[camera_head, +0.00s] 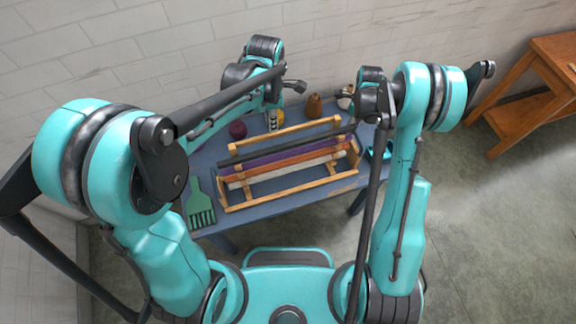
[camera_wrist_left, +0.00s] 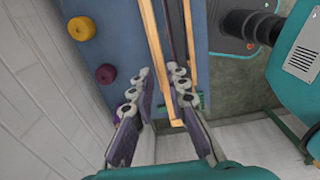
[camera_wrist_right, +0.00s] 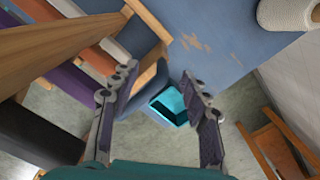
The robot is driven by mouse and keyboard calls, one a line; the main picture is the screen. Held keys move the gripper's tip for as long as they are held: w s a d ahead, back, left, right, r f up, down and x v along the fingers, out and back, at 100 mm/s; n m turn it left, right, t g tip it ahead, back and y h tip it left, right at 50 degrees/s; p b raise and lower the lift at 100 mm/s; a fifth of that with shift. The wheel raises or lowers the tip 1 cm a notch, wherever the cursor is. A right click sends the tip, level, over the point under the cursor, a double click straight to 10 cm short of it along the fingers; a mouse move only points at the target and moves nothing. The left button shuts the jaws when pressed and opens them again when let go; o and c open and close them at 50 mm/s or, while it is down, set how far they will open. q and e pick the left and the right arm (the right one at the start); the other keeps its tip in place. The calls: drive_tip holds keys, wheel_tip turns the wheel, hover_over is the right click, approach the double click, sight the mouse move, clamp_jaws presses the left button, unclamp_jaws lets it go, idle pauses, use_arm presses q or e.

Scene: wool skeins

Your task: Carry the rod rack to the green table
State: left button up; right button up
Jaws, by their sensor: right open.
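The rod rack (camera_head: 285,138), a light wooden frame with several purple, orange, white and dark rods, stands on a blue table (camera_head: 200,160). Its far rail (camera_wrist_left: 150,40) shows in the left wrist view, running between the left fingertips. My left gripper (camera_head: 272,121) is over the far side of the rack, fingers apart, with no visible grip; contact cannot be told. My right gripper (camera_wrist_right: 160,75) is open near the rack's right end (camera_wrist_right: 150,25) in the right wrist view. In the head view my right arm hides it. No green table is in view.
A brown wooden table (camera_head: 545,50) stands at right. Brick wall is behind; floor is clear at right.

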sight(353, 156)
use_arm(q)
wheel_tip(353, 156, down, 7)
drive_tip(key=shift+f, duration=0.1)
use_arm(e)
wheel_tip(353, 156, down, 7)
drive_tip(key=shift+f, duration=0.1)
use_arm(q)
drive_tip(key=shift+c, duration=1.3)
use_arm(e)
drive_tip(key=shift+c, duration=1.2)
use_arm(q)
clamp_jaws()
use_arm(e)
clamp_jaws()
